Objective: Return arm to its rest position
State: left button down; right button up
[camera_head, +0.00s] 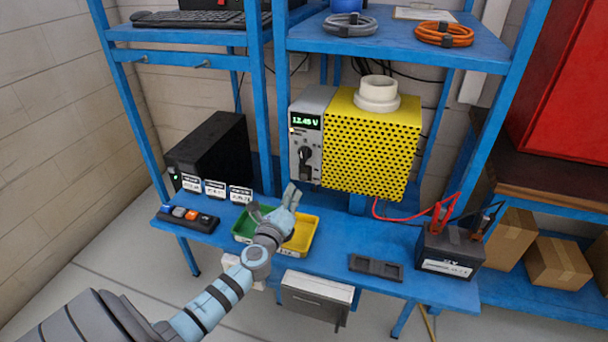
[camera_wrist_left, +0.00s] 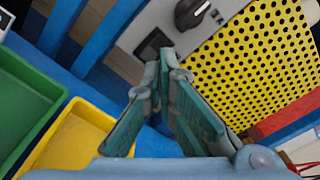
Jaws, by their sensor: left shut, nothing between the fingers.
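My left arm comes in from the lower left in the head view. Its gripper (camera_head: 283,203) is over the bench, just above the green tray (camera_head: 243,226) and the yellow tray (camera_head: 300,240), in front of the grey test panel (camera_head: 308,140). In the left wrist view the fingers of the gripper (camera_wrist_left: 168,68) come together at their tips with nothing held between them. The green tray (camera_wrist_left: 25,110) and yellow tray (camera_wrist_left: 75,140) show to the left there. My right gripper is not in view.
A yellow perforated box (camera_head: 372,145) stands behind the gripper to the right. A black battery (camera_head: 450,252) with red and black clamps sits at the bench's right end. A button strip (camera_head: 188,218) lies at left. Blue rack posts (camera_head: 266,120) rise close by.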

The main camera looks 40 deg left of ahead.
pick_arm(q)
jog(key=shift+s, duration=0.15)
dwell(0.3)
jog(key=s+d+f+n+g+y, duration=0.1)
jog(key=s+d+f+n+g, duration=0.1)
jog(key=s+f+n+g, duration=0.45)
jog(key=s+d+f+n+g, duration=0.1)
jog(key=s+d+f+n, duration=0.2)
jog(key=s+n, duration=0.65)
jog(key=s+d+f+n+g+h, duration=0.3)
jog(key=s+d+n+g+h, duration=0.3)
jog(key=s+d, duration=0.75)
jog(key=s+a+f+g, duration=0.1)
jog(key=s+f, duration=0.1)
jog(key=f, duration=0.8)
jog(key=s+a+f, duration=0.2)
jog(key=f, duration=0.9)
jog(key=s+f+g, duration=0.1)
jog(key=s+f, duration=1)
jog(key=s, duration=0.2)
jog(key=shift+a+n, duration=0.15)
jog(key=shift+n, duration=0.25)
